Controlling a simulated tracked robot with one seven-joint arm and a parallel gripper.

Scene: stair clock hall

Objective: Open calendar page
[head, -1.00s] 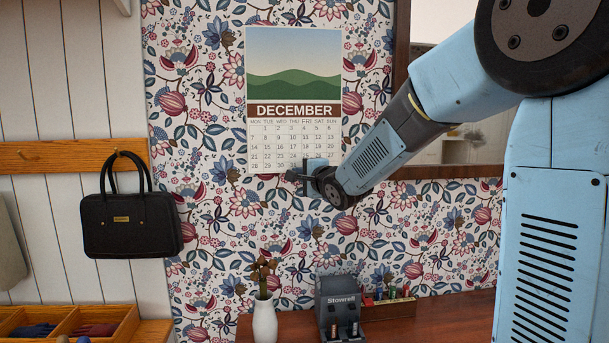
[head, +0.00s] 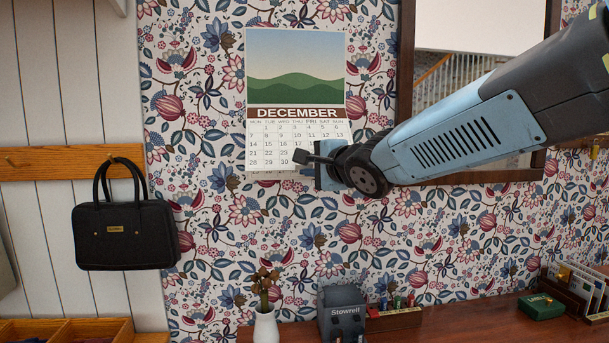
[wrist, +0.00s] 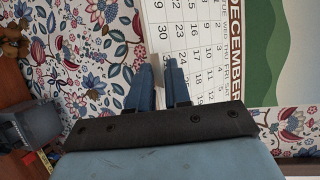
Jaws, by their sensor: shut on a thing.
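The wall calendar (head: 296,68) hangs on the flowered wallpaper, with a green hill picture above a brown DECEMBER band and a date grid. It also shows turned sideways in the wrist view (wrist: 265,50). My gripper (head: 311,158) is at the lower right part of the date page (head: 275,138), its fingers in front of the page's lower rows. In the wrist view my gripper (wrist: 161,84) is shut on the page's bottom edge, with a finger on either side. The page's lower part leans out from the wall, and a pale strip shows beneath it. My gripper hides some dates.
A black handbag (head: 127,230) hangs from a wooden rail (head: 60,165) at left. Below, a desk (head: 450,330) holds a vase (head: 266,328), a grey Stowrell device (head: 342,312) and a letter rack (head: 577,290). A framed mirror (head: 403,75) is at right.

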